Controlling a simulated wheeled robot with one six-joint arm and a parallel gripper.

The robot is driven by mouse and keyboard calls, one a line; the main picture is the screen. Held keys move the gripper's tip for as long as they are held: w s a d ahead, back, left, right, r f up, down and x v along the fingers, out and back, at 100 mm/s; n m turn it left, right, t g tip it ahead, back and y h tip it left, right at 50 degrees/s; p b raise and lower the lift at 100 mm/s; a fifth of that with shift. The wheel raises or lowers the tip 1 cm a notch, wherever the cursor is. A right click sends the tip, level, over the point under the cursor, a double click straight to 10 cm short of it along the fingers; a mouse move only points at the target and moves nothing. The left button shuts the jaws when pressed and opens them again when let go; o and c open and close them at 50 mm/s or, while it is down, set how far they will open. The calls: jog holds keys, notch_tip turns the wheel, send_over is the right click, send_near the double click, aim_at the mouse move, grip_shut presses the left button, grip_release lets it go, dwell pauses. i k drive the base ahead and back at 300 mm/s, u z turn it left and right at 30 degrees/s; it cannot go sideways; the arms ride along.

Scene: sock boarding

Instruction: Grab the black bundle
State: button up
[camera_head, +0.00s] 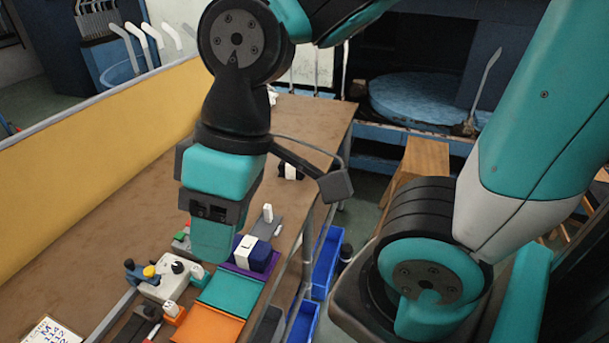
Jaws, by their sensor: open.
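The black bundle (291,172), with a white band around its middle, lies on the brown table near its right edge, partly behind my arm's side bracket. My gripper (213,238) points down over the table, in front of and to the left of the black bundle, apart from it. The gripper is open, and I see nothing held in it. A navy bundle (262,257) with a white band rests on a purple tray (237,267), just right of the gripper in the picture.
A teal tray (232,292) and an orange tray (207,327) lie nearer. A small white machine (170,281) stands left of them. A grey block with a white piece (266,220) lies beyond the navy bundle. A yellow panel (90,165) borders the left; blue bins (327,262) sit below right.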

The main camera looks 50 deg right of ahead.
aim_at(287, 170)
jog(key=u, duration=0.05)
jog(key=k, duration=0.25)
jog(key=u, duration=2.95)
jog(key=k, duration=2.45)
jog(key=z, duration=2.6)
jog(key=i, duration=1.05)
jog(key=z, duration=0.05)
